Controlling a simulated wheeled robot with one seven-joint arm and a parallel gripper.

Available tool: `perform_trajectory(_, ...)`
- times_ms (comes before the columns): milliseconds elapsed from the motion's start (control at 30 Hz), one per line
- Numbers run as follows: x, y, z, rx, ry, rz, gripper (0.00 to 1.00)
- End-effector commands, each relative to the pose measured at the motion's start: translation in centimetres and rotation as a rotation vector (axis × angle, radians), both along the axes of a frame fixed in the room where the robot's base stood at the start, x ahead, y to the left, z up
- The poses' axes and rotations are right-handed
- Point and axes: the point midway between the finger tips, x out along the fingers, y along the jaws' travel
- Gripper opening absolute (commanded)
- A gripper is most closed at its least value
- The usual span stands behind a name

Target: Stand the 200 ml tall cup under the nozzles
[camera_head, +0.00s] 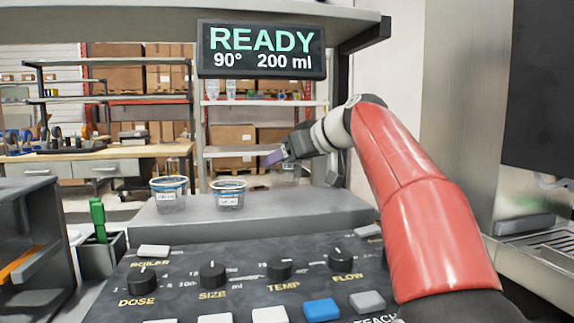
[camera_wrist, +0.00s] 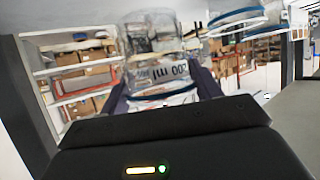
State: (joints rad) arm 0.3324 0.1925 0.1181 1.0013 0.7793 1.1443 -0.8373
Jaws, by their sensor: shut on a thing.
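My gripper (camera_head: 276,158) is raised above the grey counter, right of the two cups standing there. In the wrist view its purple fingers (camera_wrist: 162,88) are shut around a clear cup (camera_wrist: 150,50) with a label reading 200 ml, upside down in this view. The held cup is hard to make out in the head view. Two clear cups with blue bands, a left one (camera_head: 168,194) and a right one (camera_head: 228,193), stand upright on the counter; their labels are too small to read. I cannot clearly pick out the nozzles.
A display (camera_head: 262,50) reads READY, 90°, 200 ml. A control panel (camera_head: 250,285) with knobs and buttons lies in front of the counter (camera_head: 290,205). The counter right of the cups looks clear. A machine with a drip tray (camera_head: 543,245) stands at the right.

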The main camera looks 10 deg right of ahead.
Motion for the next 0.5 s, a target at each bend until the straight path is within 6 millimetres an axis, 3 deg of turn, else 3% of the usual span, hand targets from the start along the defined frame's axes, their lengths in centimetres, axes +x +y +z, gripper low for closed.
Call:
perform_trajectory(33,-0.1,-0.1,-1.4,0.001,0.004,0.000,0.42)
perform_trajectory(133,-0.2,-0.1,-3.0,0.000,0.000,-0.001,0.42)
perform_trajectory(500,-0.2,-0.2,-3.2,0.000,0.000,-0.001,0.42)
